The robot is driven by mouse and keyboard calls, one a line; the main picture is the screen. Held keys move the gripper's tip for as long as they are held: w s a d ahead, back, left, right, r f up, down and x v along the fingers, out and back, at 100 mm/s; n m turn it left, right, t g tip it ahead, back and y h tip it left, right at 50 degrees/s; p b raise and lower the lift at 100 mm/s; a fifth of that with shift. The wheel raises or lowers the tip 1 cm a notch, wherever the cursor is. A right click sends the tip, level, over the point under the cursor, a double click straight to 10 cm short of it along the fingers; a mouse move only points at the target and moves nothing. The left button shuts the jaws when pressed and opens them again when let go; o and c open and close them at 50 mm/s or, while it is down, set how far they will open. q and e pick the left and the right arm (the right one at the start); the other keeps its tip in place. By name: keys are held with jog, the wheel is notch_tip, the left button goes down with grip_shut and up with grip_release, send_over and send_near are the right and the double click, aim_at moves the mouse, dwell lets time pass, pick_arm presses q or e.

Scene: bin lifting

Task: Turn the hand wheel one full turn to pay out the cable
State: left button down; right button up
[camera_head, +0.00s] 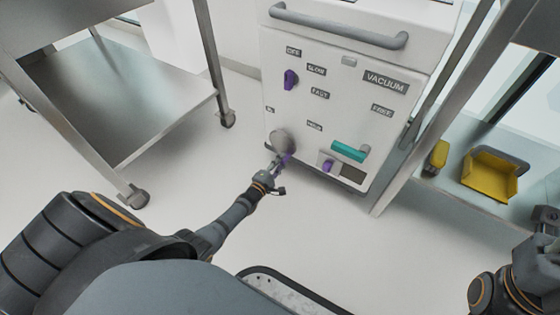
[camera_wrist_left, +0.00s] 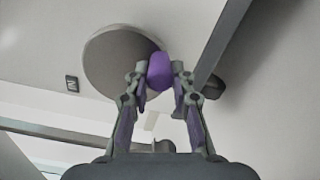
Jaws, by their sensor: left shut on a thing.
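The hand wheel (camera_head: 281,140) is a round grey disc low on the left of the white machine's front (camera_head: 335,108). It also shows large in the left wrist view (camera_wrist_left: 112,62), with a purple handle knob (camera_wrist_left: 160,71) near its rim. My left gripper (camera_head: 281,163) reaches the wheel from below. In the left wrist view its fingers (camera_wrist_left: 160,82) stand on both sides of the purple knob and are shut on it. In the head view the gripper partly covers the knob, at the wheel's lower edge. No cable can be made out. Part of my right arm shows at the lower right, without a clear gripper.
The machine also has a purple selector (camera_head: 290,78), a teal bar (camera_head: 348,151), a small purple knob (camera_head: 328,165) and a grey top handle (camera_head: 335,28). A steel cart (camera_head: 125,85) stands left. A yellow bin (camera_head: 490,172) is at right. The floor between is clear.

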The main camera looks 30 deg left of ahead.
dwell(0.5)
pick_arm(q)
jog(key=c, duration=1.1)
grip_release()
jog(key=shift+c, duration=0.2)
jog(key=shift+s, duration=0.1)
jog(key=s, duration=1.1)
jog(key=shift+s+a, duration=0.4)
jog(key=shift+a, duration=0.05)
